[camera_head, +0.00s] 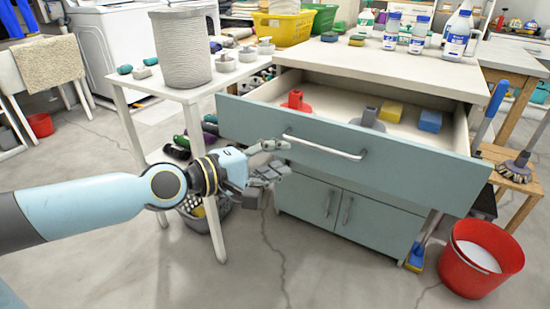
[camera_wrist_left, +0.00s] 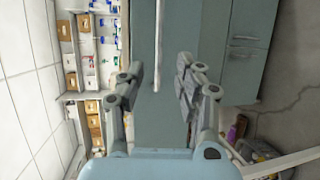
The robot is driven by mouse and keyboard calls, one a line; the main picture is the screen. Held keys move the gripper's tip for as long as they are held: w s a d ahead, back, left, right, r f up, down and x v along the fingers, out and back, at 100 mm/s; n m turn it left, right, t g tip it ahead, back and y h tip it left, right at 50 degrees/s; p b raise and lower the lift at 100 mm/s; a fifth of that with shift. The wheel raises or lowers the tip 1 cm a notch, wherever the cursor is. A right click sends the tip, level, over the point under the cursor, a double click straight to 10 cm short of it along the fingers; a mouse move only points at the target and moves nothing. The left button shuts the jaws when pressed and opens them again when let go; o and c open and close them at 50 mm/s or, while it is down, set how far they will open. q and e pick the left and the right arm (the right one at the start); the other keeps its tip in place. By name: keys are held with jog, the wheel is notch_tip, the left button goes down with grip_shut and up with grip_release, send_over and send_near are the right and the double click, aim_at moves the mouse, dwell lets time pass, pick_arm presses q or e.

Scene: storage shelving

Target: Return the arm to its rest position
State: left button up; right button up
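My left arm comes in from the left in the head view. My left gripper (camera_head: 277,158) is in front of the drawer's left part, near the left end of the drawer handle (camera_head: 325,147). The handle (camera_wrist_left: 157,45) shows beyond the fingertips, against the drawer front. The drawer (camera_head: 400,172) is pulled open. My right gripper is in neither view.
In the open drawer are a red item (camera_head: 296,101), a grey item (camera_head: 369,117), a yellow block (camera_head: 391,111) and a blue block (camera_head: 430,121). A white side table (camera_head: 180,92) stands left of the cabinet. A red bucket (camera_head: 481,258) is at the right. Floor at front is clear.

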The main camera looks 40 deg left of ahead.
pick_arm(q)
jog(key=shift+s, duration=0.2)
dwell(0.5)
jog(key=s+f+m+g+y, duration=0.15)
jog(key=s+f, duration=0.35)
jog(key=f, duration=0.6)
jog(key=s+a+f+m+g+y, duration=0.1)
jog(key=s+f+m+g, duration=0.3)
jog(key=f, duration=0.6)
jog(key=s+f+n+g+y, duration=0.15)
jog(key=s+f, duration=0.35)
jog(key=f, duration=0.6)
jog(key=s+d+f+m+g, duration=0.2)
jog(key=s+f+m+g, duration=0.2)
jog(key=s, duration=1)
jog(key=s+d+f+m+g, duration=0.2)
jog(key=s+f+m+g, duration=0.2)
jog(key=s+f+m, duration=0.5)
jog(key=s, duration=0.5)
jog(key=shift+s+d+h, duration=0.15)
jog(key=shift+s+h, duration=0.1)
jog(key=shift+h, duration=0.05)
